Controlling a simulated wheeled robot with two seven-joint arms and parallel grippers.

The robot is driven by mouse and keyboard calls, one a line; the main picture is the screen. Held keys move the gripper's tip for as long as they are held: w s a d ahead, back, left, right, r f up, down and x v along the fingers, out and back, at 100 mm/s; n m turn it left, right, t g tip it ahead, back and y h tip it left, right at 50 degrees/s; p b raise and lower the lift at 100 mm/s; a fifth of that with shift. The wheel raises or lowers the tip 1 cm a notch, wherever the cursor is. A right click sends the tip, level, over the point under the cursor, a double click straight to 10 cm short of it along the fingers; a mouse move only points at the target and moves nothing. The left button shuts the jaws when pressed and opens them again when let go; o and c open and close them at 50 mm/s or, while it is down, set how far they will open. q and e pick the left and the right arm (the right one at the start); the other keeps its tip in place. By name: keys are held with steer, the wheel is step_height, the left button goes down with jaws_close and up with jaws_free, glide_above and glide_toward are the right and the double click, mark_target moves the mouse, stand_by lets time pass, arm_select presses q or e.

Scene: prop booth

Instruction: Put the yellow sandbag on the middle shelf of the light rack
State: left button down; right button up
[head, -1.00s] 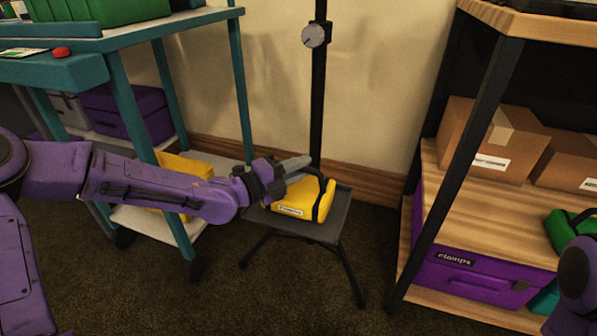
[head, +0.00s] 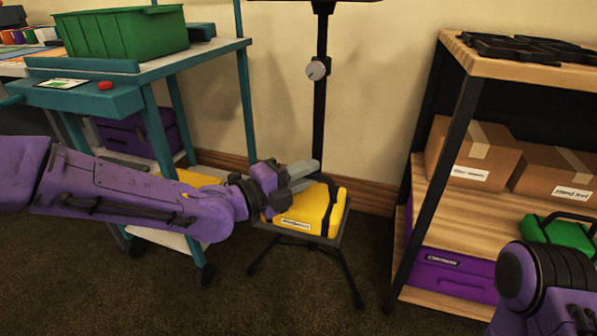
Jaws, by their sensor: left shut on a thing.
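The yellow sandbag (head: 313,214) has a white label on its front and a dark strap. It is at the small dark stand (head: 342,236), covering most of its top; I cannot tell whether it touches it or is slightly above. My left gripper (head: 302,174) reaches in from the left and is shut on the sandbag's upper side, hiding part of it. The light rack (head: 455,130) stands at the right, with a black frame and wooden shelves. Its middle shelf (head: 455,206) is partly bare at the front. My right gripper is out of view; only part of that arm shows.
Cardboard boxes (head: 473,157) and a green bag (head: 556,232) occupy the middle shelf's back and right. A purple case (head: 450,275) is below. A black post (head: 320,110) rises behind the stand. A teal cart (head: 150,130) stands left, with a yellow item (head: 198,178) low on it.

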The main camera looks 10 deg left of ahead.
arm_select(q)
steer(key=shift+s+r, duration=0.25)
steer(key=shift+r, duration=0.4)
steer(key=shift+a+n+t+y, duration=0.3)
steer(key=shift+a+y, duration=0.05)
steer(key=shift+y, duration=0.05)
steer(key=s+a+f+n+t+y, duration=0.1)
steer(key=a+f+n+t+y, duration=0.1)
steer(key=a+f+y, duration=0.3)
steer(key=a+f+n+t+y, duration=0.2)
steer(key=a+f+n, duration=0.1)
steer(key=a, duration=0.4)
step_height(320, 180, up, 31)
steer(key=s+n+y+p, duration=0.2)
steer(key=y+p, duration=0.3)
steer(key=p, duration=3.3)
steer(key=shift+f+n, duration=0.2)
steer(key=shift+n, duration=0.5)
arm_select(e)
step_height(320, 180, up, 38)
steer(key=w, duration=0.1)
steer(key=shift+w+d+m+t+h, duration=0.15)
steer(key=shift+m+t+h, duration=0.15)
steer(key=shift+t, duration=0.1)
